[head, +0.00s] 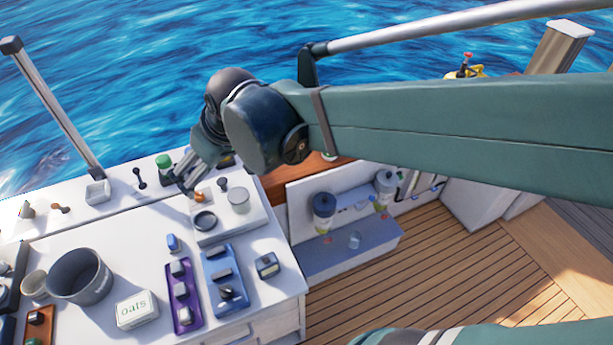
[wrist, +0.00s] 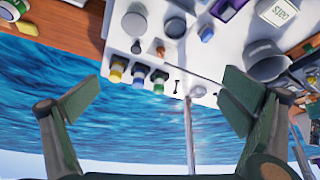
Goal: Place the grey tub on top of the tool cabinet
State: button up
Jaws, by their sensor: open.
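The grey tub (head: 80,277) stands upright on the white worktop at the lower left of the head view, beside the oats box. It also shows at the right of the wrist view (wrist: 268,62). It looks empty. My gripper (head: 186,170) is open and empty over the back edge of the worktop, well apart from the tub; its spread fingers show in the wrist view (wrist: 160,98). A white drawer unit (head: 262,328) is under the worktop; I cannot tell whether this is the tool cabinet.
An oats box (head: 136,309), a purple tray (head: 184,305) and a blue tray (head: 226,290) stand right of the tub. A tan cup (head: 34,285) is close on its left. A low raised white panel (head: 243,226) holds small items. Wooden deck (head: 440,275) is clear at right.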

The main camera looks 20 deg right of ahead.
jog(key=s+d+m+h, duration=0.1)
jog(key=s+d+m, duration=0.1)
jog(key=s+d, duration=0.4)
jog(key=s+d+f+m+t+h, duration=0.1)
jog(key=s+d+m, duration=0.2)
jog(key=s+d, duration=0.4)
jog(key=d, duration=0.6)
jog(key=shift+s+t, duration=0.2)
jog(key=shift+t, duration=0.1)
